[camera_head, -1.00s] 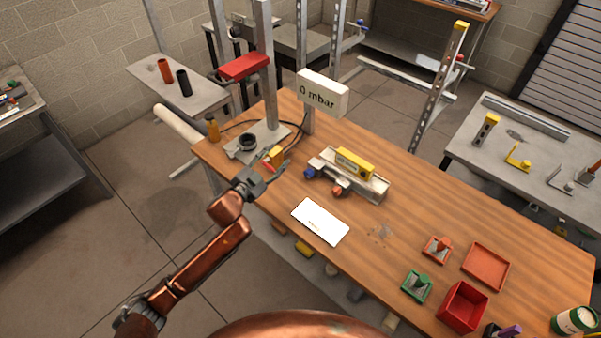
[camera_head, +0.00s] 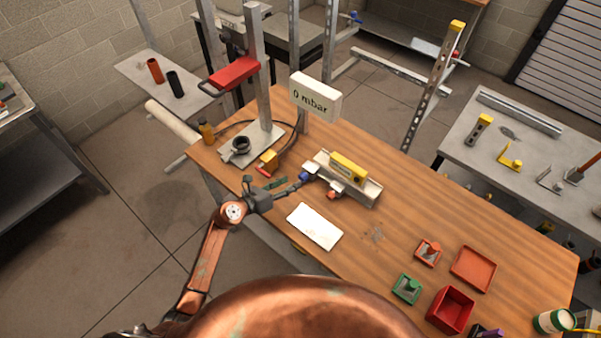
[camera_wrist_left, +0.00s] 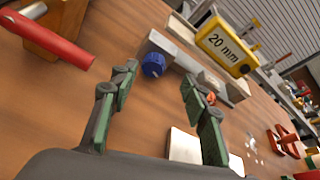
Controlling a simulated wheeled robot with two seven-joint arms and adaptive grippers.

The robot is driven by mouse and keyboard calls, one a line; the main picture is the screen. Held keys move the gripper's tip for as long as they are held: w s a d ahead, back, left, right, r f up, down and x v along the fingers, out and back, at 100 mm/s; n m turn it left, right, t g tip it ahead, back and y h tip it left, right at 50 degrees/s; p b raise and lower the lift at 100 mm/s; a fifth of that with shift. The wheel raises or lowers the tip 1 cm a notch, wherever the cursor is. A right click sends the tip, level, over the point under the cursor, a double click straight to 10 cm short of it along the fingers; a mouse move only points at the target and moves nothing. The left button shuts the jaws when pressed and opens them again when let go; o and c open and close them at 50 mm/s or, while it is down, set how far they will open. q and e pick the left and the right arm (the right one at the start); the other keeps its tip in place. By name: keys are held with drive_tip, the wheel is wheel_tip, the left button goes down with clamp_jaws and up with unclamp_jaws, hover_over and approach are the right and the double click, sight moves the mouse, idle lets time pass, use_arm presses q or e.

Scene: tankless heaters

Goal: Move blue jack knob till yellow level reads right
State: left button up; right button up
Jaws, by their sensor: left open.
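The blue jack knob (camera_head: 306,176) sits at the left end of a grey metal jack fixture (camera_head: 366,190) on the wooden table; it also shows in the left wrist view (camera_wrist_left: 153,65). The yellow level (camera_head: 348,168) lies on top of the fixture. In the left wrist view the level (camera_wrist_left: 228,46) carries the text "20 mm"; its bubble is too small to read. My left gripper (camera_head: 290,185) is open, its green-padded fingers (camera_wrist_left: 158,82) spread, with the blue knob ahead between them in the wrist view. My right gripper is not seen.
An orange-red knob (camera_head: 333,194) is at the fixture's front. A white card (camera_head: 315,226) lies in front. A yellow block with red lever (camera_head: 268,162) stands left, beside a press stand (camera_head: 264,140) and "0 mbar" display (camera_head: 315,97). Red trays (camera_head: 473,268) lie right.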

sight(301, 178)
use_arm(q)
drive_tip(key=shift+f, duration=0.4)
drive_tip(key=shift+b+x, duration=0.4)
drive_tip(key=shift+x, duration=3.1)
drive_tip(key=shift+a+f, duration=0.1)
drive_tip(key=shift+f, duration=0.05)
drive_tip(key=c, duration=1.1)
drive_tip(key=shift+c, duration=0.2)
